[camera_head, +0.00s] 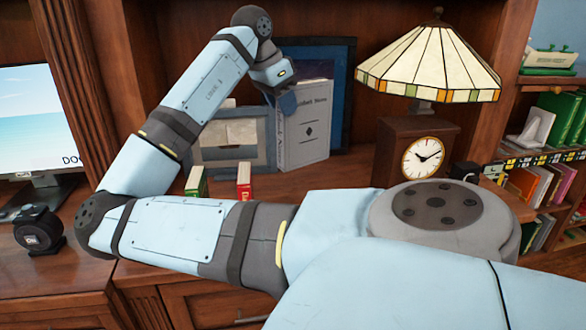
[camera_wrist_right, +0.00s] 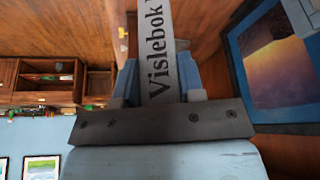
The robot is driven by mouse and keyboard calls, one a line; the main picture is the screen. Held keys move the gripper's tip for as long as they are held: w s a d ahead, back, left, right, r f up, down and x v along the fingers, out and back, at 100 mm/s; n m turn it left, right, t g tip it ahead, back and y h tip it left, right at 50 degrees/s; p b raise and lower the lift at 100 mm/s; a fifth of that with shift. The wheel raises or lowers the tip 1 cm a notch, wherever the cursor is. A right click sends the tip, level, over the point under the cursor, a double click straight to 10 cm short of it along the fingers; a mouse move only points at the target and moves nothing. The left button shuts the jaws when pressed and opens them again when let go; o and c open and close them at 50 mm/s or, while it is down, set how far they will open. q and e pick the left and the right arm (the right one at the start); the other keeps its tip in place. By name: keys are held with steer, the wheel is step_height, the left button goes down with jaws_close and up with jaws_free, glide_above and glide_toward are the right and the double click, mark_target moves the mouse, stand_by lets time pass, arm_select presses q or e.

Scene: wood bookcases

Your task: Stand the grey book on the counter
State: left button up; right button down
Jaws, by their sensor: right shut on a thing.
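The grey book (camera_head: 306,135) is upright at the back of the wood counter (camera_head: 330,185), its cover with a dark diamond facing me. Its lower edge is at or just above the counter; I cannot tell if they touch. My right gripper (camera_head: 284,98) is shut on the book from above at its spine side. In the right wrist view the book's lettered spine (camera_wrist_right: 158,60) lies between the two blue fingers of the gripper (camera_wrist_right: 157,88). My left gripper is not in view.
A lamp (camera_head: 428,65) stands over a wooden clock (camera_head: 412,150) right of the book. Small green (camera_head: 195,181) and red (camera_head: 244,182) boxes stand in front. A monitor (camera_head: 40,120) is far left.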

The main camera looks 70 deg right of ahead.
mark_target(280, 158)
step_height(280, 158, down, 13)
steer(key=b, duration=0.4)
steer(key=shift+f, duration=0.2)
steer(key=shift+f+b, duration=0.35)
steer(key=shift+f, duration=0.4)
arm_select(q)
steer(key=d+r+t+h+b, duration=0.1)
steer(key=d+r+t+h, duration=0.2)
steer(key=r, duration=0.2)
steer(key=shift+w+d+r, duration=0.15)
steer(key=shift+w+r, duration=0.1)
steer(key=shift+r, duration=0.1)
arm_select(e)
step_height(280, 158, down, 3)
steer(key=shift+f, duration=0.1)
steer(key=c, duration=0.7)
jaws_free()
steer(key=shift+f, duration=0.1)
steer(key=shift+c, duration=0.2)
